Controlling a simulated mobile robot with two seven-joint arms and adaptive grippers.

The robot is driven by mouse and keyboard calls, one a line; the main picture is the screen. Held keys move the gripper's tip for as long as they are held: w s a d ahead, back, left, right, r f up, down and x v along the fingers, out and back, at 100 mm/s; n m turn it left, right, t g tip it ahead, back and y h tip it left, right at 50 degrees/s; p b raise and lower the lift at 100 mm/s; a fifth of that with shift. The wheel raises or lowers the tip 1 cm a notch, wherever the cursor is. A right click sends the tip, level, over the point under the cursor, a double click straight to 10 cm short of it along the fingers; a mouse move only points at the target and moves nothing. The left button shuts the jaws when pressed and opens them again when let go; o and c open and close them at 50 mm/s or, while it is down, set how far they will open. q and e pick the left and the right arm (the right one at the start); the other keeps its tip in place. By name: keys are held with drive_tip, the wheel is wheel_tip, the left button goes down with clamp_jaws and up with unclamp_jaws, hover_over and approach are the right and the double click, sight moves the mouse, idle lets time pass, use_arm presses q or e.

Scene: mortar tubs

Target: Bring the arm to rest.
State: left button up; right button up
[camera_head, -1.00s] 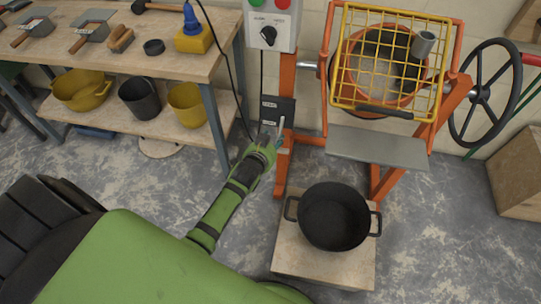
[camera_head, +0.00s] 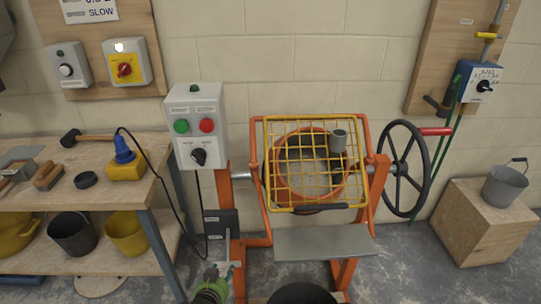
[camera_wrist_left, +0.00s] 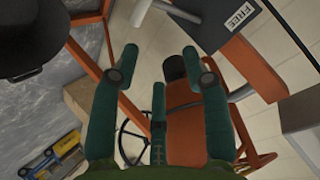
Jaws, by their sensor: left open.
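My left gripper (camera_head: 217,270) is at the bottom of the head view, beside the foot of the orange mixer frame. A dark plate (camera_head: 221,222) with small labels and a grey metal lever is just above the gripper in the head view. In the left wrist view this plate (camera_wrist_left: 246,28) carries the word FREE, right of the fingers. My right gripper is in neither view.
The mixer drum (camera_head: 308,168) sits behind a yellow grid guard, with a handwheel (camera_head: 405,168) to its right. A black tub (camera_head: 302,293) is below it. A workbench (camera_head: 100,200) stands left. A bucket (camera_head: 506,187) stands on a wooden box (camera_head: 478,228) at right.

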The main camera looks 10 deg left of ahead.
use_arm(q)
drive_tip(key=s+d+f+g+h, duration=0.15)
drive_tip(key=s+f+g, duration=0.35)
drive_tip(key=s+f, duration=1.3)
drive_tip(key=s+f+n+g, duration=0.1)
drive_tip(key=s+f, duration=0.4)
drive_tip(key=s, duration=0.8)
drive_tip(key=s+f+n+g, duration=0.1)
drive_tip(key=s+f+g, duration=0.3)
drive_tip(key=s, duration=0.8)
drive_tip(key=shift+s+f, duration=0.35)
drive_tip(key=shift+f, duration=0.25)
drive_tip(key=shift+a+y, duration=0.1)
drive_tip(key=shift+y, duration=0.15)
